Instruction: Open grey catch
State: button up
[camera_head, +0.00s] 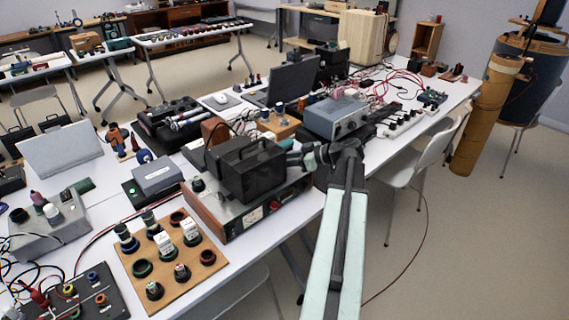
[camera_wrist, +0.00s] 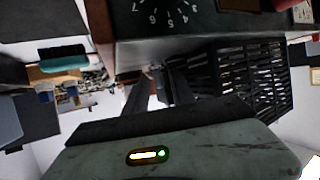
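The black box with a handle (camera_head: 246,168) sits on a wood-sided metal instrument (camera_head: 262,204) near the table's front edge. In the wrist view, a black slatted case (camera_wrist: 245,80) is on the right, close to the fingers. My gripper (camera_head: 283,152) reaches in from the right at the box's right side. In the wrist view, my gripper (camera_wrist: 160,80) shows two dark fingers with a narrow gap between them. A small pale spot lies by their tips. I cannot make out a grey catch clearly, nor whether the fingers touch anything.
A grey-blue instrument (camera_head: 335,118) stands just behind my gripper. A wooden board with knobs (camera_head: 190,270) lies at the front left. A white chair (camera_head: 425,165) is to the right of the table. Open floor (camera_head: 470,250) lies at the lower right.

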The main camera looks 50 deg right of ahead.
grip_shut()
jog(key=shift+s+a+m+h, duration=0.1)
jog(key=shift+a+m+h, duration=0.2)
jog(key=shift+m+h, duration=0.2)
jog(key=shift+m+t+h, duration=0.3)
jog(key=shift+m+h, duration=0.3)
jog(key=shift+h, duration=0.1)
jog(key=shift+m+h, duration=0.9)
jog(key=shift+h, duration=0.2)
jog(key=shift+d+m+h, duration=0.3)
jog(key=shift+m+h, duration=0.1)
grip_release()
